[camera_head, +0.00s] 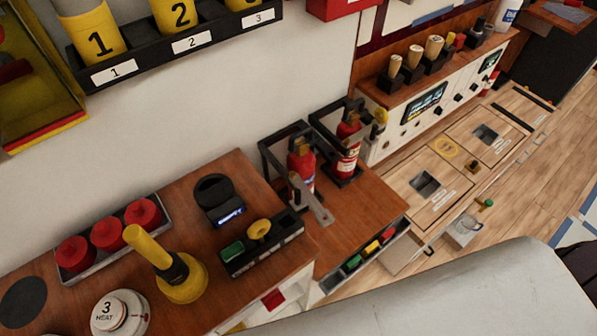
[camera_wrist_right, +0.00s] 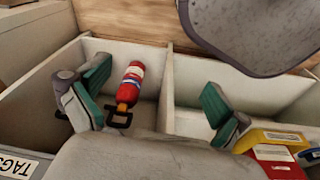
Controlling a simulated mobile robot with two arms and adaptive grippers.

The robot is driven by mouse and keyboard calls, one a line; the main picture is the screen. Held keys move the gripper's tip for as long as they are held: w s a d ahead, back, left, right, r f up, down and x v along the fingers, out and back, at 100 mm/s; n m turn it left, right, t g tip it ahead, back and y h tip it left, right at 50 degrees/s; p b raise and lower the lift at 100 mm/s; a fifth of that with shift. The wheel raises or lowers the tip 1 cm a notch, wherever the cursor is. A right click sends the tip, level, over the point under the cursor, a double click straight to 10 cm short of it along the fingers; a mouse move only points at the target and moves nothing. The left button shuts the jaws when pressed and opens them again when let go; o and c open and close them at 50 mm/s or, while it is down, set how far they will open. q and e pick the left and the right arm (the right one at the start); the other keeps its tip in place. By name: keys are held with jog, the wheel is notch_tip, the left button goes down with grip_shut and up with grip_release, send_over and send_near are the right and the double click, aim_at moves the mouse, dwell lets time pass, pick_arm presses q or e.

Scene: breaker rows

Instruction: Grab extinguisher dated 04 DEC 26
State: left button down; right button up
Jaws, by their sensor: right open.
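Two red extinguishers stand in black frame holders on the wooden counter in the head view, a left one (camera_head: 302,165) and a right one (camera_head: 347,152). Their labels are too small for me to read a date. In the right wrist view, a red extinguisher (camera_wrist_right: 130,84) with a white and blue label lies in a pale compartment, its black handle toward me. My right gripper (camera_wrist_right: 155,90) is open and empty, its green-padded fingers apart above the compartments. The extinguisher is nearer its left finger and not touched. My left gripper is not in view.
A pale divider (camera_wrist_right: 166,90) separates the extinguisher's compartment from another. A TAGS label (camera_wrist_right: 17,164) is at lower left, and yellow and red tags (camera_wrist_right: 274,145) are at lower right. An open drawer (camera_head: 368,250) with coloured items sits below the counter.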

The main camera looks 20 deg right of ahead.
jog(key=w+r+n+t+p, duration=0.15)
jog(key=w+r, duration=0.25)
jog(key=r, duration=0.8)
jog(key=w+r+n+t+p, duration=0.15)
jog(key=w+r, duration=0.25)
jog(key=r, duration=0.8)
jog(key=w+r+p, duration=0.3)
jog(key=w+r, duration=0.1)
jog(key=r, duration=0.8)
jog(key=n+t+y, duration=0.1)
jog(key=n+t, duration=0.7)
jog(key=n, duration=1.5)
send_near(308, 149)
jog(key=s+d+r, duration=0.2)
jog(key=s, duration=0.1)
jog(key=w+f+n+y, duration=0.1)
jog(key=w+f+n, duration=0.1)
jog(key=w+n, duration=0.1)
jog(key=w+a+f+n+y+p, duration=0.1)
jog(key=w+f+n, duration=0.1)
jog(key=n, duration=0.3)
jog(key=w+f+n+y, duration=0.1)
jog(key=w+n, duration=0.2)
jog(key=w, duration=0.1)
jog(key=shift+w+a+f+n, duration=0.15)
jog(key=shift+w+f+n, duration=0.2)
jog(key=shift+f+n, duration=0.05)
jog(key=shift+x, duration=2.35)
jog(key=shift+s+a+f, duration=0.1)
jog(key=shift+s+f, duration=0.05)
